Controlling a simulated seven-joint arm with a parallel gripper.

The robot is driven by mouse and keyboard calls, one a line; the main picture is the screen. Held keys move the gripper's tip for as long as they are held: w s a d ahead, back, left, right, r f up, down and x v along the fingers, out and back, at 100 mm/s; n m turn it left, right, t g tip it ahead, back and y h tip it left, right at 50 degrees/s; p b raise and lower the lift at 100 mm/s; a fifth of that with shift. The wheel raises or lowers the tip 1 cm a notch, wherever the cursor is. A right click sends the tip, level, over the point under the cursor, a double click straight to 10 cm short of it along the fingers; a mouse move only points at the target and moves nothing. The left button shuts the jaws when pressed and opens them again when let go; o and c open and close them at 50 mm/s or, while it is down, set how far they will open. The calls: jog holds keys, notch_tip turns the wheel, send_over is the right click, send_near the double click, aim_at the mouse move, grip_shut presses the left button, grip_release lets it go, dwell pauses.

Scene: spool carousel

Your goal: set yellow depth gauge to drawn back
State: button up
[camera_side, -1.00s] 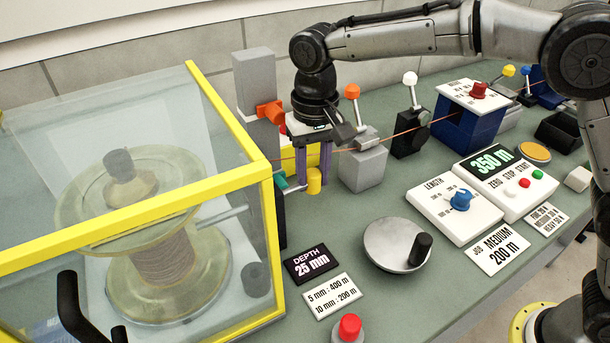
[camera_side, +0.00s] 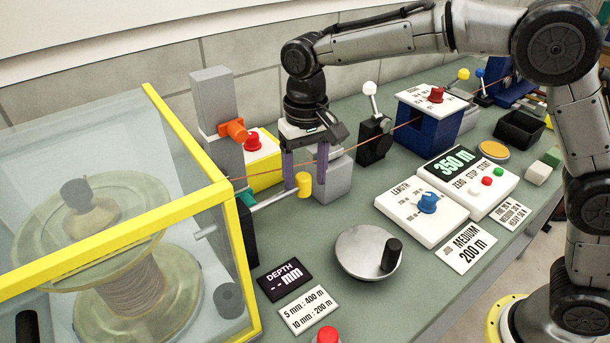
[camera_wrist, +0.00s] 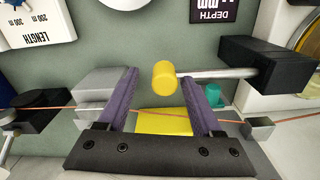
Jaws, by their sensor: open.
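The yellow depth gauge knob (camera_side: 304,185) sits on the end of a thin metal rod (camera_side: 275,199). A long stretch of rod shows between the knob and the dark block beside the spool case. My gripper (camera_side: 305,178) points down at the knob with its purple fingers apart. In the wrist view the knob (camera_wrist: 164,78) lies between the fingertips (camera_wrist: 159,75), closer to the right finger, with a gap on the left. I cannot tell whether a finger touches the rod. The black depth display (camera_side: 284,278) reads "-- mm".
A thin orange-red line (camera_wrist: 62,108) runs past my fingers. A grey block (camera_side: 333,182) stands right of my gripper, and a yellow box with a red button (camera_side: 262,158) behind it. The yellow-framed case (camera_side: 246,260) is left. The crank disc (camera_side: 357,254) is in front.

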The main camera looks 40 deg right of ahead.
aim_at(306, 175)
notch_tip(306, 175, up, 14)
dwell(0.6)
jog(key=shift+f, duration=0.1)
